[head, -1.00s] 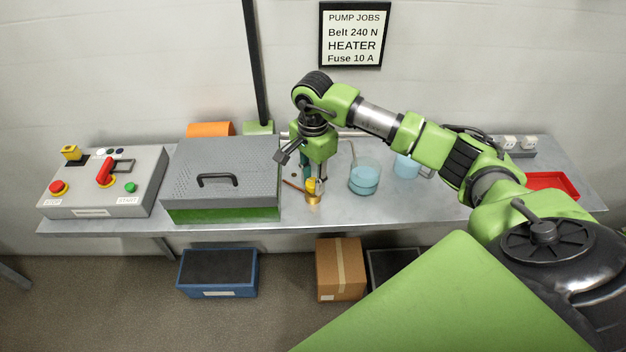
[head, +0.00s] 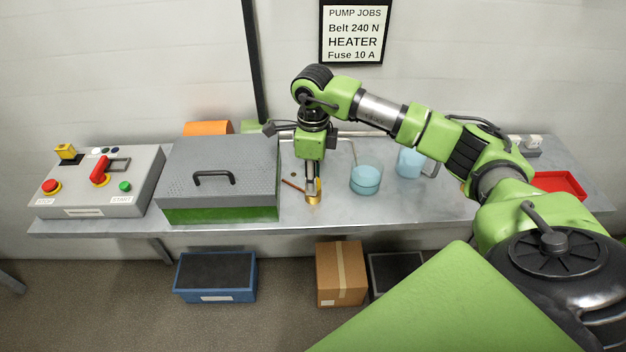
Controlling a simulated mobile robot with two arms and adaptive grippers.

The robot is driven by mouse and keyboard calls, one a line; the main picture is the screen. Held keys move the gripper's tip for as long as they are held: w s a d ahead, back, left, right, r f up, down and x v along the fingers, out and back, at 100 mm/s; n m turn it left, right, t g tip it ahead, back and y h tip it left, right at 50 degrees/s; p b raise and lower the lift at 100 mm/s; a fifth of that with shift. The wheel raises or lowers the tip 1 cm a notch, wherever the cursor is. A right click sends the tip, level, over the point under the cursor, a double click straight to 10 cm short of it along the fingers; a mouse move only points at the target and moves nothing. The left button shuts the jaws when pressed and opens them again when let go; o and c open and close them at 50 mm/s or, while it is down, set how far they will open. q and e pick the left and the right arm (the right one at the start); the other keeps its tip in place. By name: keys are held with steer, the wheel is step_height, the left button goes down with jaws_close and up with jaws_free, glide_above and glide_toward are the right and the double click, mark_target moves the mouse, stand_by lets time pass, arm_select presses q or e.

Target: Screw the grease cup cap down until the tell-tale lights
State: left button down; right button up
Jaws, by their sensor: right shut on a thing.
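The brass grease cup (head: 314,198) stands on the grey bench, right of the grey-lidded case. My right gripper (head: 312,190) reaches straight down over it from above and is shut on the cap, which its dark finger mostly hides in the head view. I cannot make out a lit tell-tale; it may be hidden or too small. My left gripper is not in view.
A grey-lidded case with a handle (head: 221,168) stands just left of the cup, with a thin copper-coloured rod (head: 293,186) between. A control box (head: 95,180) is further left. Blue glass containers (head: 365,180) (head: 410,162) and a red tray (head: 560,184) are to the right.

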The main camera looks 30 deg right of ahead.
steer(key=m, duration=0.3)
steer(key=shift+m, duration=0.3)
steer(key=shift+m+b, duration=0.35)
steer(key=shift+m, duration=1.55)
steer(key=o, duration=1.1)
steer(key=shift+r, duration=0.1)
step_height(320, 180, up, 12)
